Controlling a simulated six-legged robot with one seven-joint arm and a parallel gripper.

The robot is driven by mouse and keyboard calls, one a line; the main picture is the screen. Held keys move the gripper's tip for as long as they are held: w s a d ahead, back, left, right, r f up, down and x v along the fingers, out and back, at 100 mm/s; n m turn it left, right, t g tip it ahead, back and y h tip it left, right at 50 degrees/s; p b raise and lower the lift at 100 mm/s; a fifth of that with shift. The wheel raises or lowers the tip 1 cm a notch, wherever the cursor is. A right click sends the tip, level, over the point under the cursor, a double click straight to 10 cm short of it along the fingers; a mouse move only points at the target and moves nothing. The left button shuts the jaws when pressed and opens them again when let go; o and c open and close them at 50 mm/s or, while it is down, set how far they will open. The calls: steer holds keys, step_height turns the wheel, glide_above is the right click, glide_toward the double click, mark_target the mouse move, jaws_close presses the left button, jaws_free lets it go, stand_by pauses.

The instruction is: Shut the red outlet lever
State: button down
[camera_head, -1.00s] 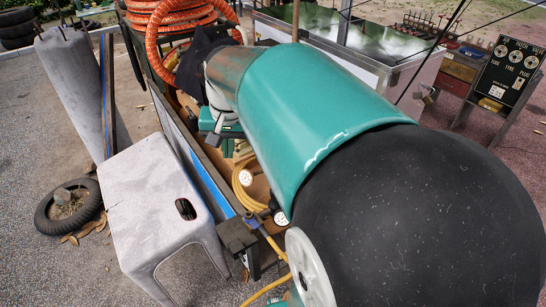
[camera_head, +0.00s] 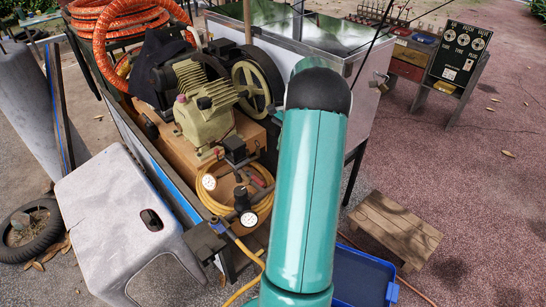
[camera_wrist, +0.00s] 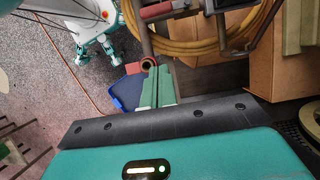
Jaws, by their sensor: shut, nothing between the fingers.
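A red bar (camera_head: 261,178), which looks like the outlet lever, shows beside the yellow hose coil on the compressor cart in the head view. A red bar also shows at the top of the wrist view (camera_wrist: 163,9), close to the yellow hose. My gripper (camera_wrist: 157,72) is in the wrist view, its green fingers together and empty. The fingertips are below the red bar in that picture, with a gap between. A reddish-brown ring (camera_wrist: 148,63) is at the fingertips; I cannot tell whether it touches them. My gripper is hidden in the head view.
The compressor (camera_head: 203,105) and its spoked wheel (camera_head: 251,86) stand behind the yellow hose coil (camera_head: 213,199). Gauges (camera_head: 209,182) stand near the coil. A grey stool (camera_head: 110,205) is left of the cart. A blue bin (camera_head: 362,277) and wooden stool (camera_head: 396,229) are at right.

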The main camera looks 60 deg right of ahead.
mark_target(258, 181)
steer(key=x, duration=0.9)
steer(key=shift+a+f, duration=0.15)
steer(key=shift+a, duration=0.1)
steer(key=shift+w+a, duration=0.25)
steer(key=shift+a, duration=0.65)
steer(key=shift+w+a, duration=0.2)
steer(key=shift+a, duration=0.7)
